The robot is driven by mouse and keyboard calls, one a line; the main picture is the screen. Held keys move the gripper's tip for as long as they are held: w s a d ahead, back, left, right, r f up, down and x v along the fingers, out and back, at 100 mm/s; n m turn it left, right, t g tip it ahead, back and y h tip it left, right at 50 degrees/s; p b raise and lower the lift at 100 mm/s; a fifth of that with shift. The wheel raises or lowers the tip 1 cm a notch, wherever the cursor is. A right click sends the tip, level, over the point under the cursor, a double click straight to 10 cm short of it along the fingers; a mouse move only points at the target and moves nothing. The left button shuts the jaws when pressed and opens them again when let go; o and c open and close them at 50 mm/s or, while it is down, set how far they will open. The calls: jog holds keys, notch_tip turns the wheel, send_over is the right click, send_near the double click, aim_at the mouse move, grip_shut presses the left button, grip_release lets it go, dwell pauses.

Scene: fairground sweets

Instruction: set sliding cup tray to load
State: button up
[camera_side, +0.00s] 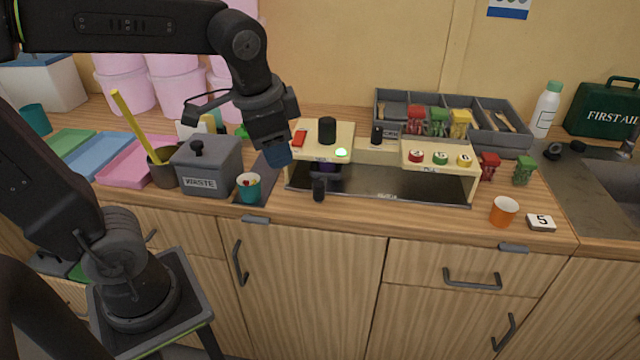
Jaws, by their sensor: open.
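A dark sliding cup tray (400,185) lies low under a cream two-part stand. Its upright black knob (319,190) is at the front, below the left part (341,135) of the stand. A dark purple cup (326,170) is partly hidden under that left part. The right part (438,153) has red, green and yellow round buttons; the dark floor under it looks empty. The station labels are too small to read. My gripper (277,155) is open, pointing down just left of the stand, apart from the knob. Its fingertips are hard to make out.
A teal cup (248,187) with sweets and a grey waste bin (208,166) stand left of the tray. Red and green dispensers (488,166) stand right; a grey divided box (455,112) is behind.

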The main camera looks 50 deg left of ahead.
jog(key=shift+o, duration=0.9)
jog(key=w+f+m+g+y, duration=0.1)
jog(key=w+m+g, duration=0.2)
jog(key=w, duration=0.5)
jog(key=shift+w+a+m, duration=0.15)
jog(key=shift+a+m, duration=0.25)
jog(key=shift+m, duration=0.3)
jog(key=m+g+y, duration=0.2)
jog(key=m, duration=0.2)
send_near(321, 183)
jog(key=x, duration=1.1)
jog(key=shift+f, duration=0.1)
grip_shut()
